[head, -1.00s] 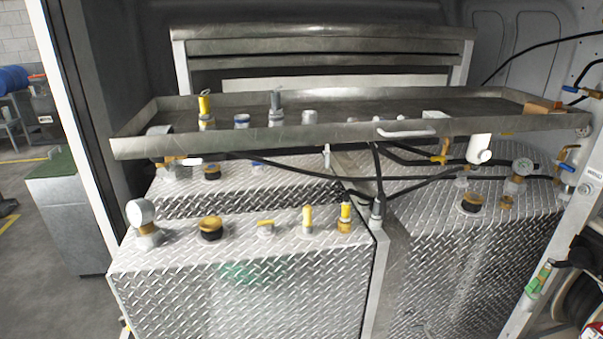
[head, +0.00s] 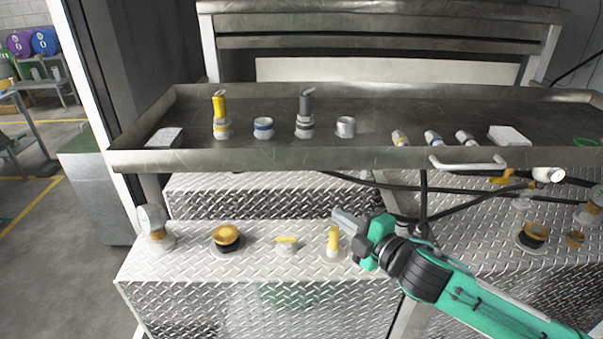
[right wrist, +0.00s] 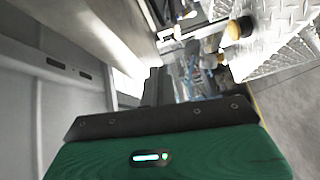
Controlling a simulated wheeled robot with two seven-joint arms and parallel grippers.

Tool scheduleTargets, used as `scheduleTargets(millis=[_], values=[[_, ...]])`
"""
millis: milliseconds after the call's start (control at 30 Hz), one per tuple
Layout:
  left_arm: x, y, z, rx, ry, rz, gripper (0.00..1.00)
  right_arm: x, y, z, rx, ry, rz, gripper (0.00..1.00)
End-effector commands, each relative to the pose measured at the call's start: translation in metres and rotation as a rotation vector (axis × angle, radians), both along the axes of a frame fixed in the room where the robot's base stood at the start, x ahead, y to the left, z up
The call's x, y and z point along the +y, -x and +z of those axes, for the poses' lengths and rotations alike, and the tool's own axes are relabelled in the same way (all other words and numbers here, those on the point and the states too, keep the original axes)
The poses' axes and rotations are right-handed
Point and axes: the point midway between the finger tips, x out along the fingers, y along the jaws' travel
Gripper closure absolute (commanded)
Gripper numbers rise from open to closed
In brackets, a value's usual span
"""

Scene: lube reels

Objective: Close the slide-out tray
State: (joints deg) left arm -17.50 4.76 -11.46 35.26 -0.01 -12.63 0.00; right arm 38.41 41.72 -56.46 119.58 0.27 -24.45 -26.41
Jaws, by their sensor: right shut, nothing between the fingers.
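The slide-out tray (head: 300,159) is a wide grey metal tray in the head view, standing out over the diamond-plate tanks. A white handle (head: 467,164) sits on its front edge, right of the middle. My right gripper (head: 345,220) is shut and empty, below the tray's front edge and left of the handle, over the top of the left tank. It touches neither the tray nor the handle as far as I can see. The right wrist view shows the dark fingers (right wrist: 153,87) pointing away from the green gripper body. My left gripper is not in view.
Several fittings stand in the tray, among them a yellow one (head: 221,115) and a grey one (head: 304,112). Black hoses (head: 460,212) run under the tray.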

Motion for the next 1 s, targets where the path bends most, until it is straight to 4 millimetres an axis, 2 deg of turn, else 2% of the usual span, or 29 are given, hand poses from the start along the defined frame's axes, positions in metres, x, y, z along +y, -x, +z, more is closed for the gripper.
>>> scheduleTargets(millis=[33,133,233,367,567,933,1000], values=[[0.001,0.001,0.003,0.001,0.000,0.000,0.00,0.003,0.010,0.020,-0.049,0.028,0.034,1.00],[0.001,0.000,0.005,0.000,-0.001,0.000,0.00,0.008,0.027,0.039,-0.111,0.066,0.083,1.00],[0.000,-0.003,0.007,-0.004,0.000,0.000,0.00,0.011,0.036,0.049,-0.145,0.086,0.110,1.00],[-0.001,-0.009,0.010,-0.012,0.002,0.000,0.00,0.016,0.037,0.053,-0.156,0.094,0.122,1.00],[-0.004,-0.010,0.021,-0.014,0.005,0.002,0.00,0.035,0.021,0.056,-0.156,0.092,0.121,1.00],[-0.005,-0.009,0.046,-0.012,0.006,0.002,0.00,0.086,-0.023,0.056,-0.155,0.091,0.120,1.00],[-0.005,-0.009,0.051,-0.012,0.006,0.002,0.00,0.090,-0.032,0.056,-0.155,0.095,0.117,1.00]])
